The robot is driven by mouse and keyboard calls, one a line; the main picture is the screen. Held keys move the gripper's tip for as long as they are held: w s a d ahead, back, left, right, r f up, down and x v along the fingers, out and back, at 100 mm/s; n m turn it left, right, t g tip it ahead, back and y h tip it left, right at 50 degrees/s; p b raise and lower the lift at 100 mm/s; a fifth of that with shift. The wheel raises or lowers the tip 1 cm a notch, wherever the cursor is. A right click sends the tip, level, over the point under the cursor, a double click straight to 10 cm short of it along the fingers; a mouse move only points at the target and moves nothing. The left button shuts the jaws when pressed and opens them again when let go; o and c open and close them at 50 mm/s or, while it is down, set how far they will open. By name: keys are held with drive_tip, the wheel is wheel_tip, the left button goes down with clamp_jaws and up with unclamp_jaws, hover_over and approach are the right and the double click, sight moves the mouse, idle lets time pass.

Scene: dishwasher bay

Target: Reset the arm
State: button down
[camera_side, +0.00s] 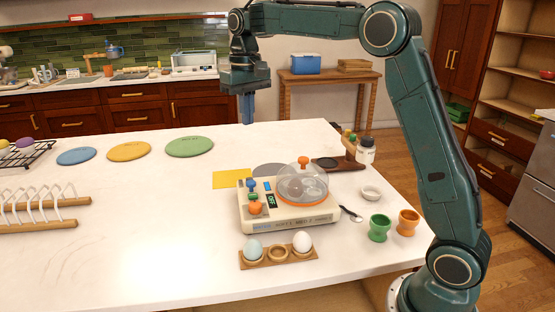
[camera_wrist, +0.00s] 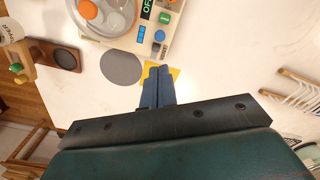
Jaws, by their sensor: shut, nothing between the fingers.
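My gripper (camera_side: 248,108) is shut and empty. It points down and hangs well above the white counter (camera_side: 130,225), over its far side in the side view. In the wrist view the closed blue fingers (camera_wrist: 158,85) show in front of the yellow card and beside the grey disc. The gripper touches nothing that I can see. My arm arches from the counter's right side over to the gripper.
A cream egg cooker (camera_side: 290,222) with a clear lid stands mid-counter. An egg tray (camera_side: 278,256) holds a bluish and a white egg. Green (camera_side: 379,228) and orange (camera_side: 408,222) cups stand right. Coloured discs (camera_side: 130,151) and a wooden rack (camera_side: 45,226) lie left.

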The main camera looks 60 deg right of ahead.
drive_tip(key=shift+r, duration=0.3)
drive_tip(key=shift+s, duration=0.1)
drive_tip(key=s+a+r+n+t, duration=0.1)
drive_tip(key=s+a+r+t, duration=0.15)
drive_tip(key=s, duration=0.65)
drive_tip(key=s+a+r+n+t, duration=0.1)
drive_tip(key=s+a, duration=0.2)
drive_tip(key=s, duration=0.5)
drive_tip(key=s+f+t, duration=0.1)
drive_tip(key=s+f, duration=0.3)
drive_tip(key=s, duration=0.3)
drive_tip(key=s+a+f+n+t, duration=0.1)
drive_tip(key=s+f, duration=0.3)
drive_tip(key=s, duration=0.2)
drive_tip(key=shift+s+a, duration=0.25)
drive_tip(key=shift+s, duration=0.1)
drive_tip(key=c, duration=2.2)
unclamp_jaws()
drive_tip(key=shift+f, duration=0.1)
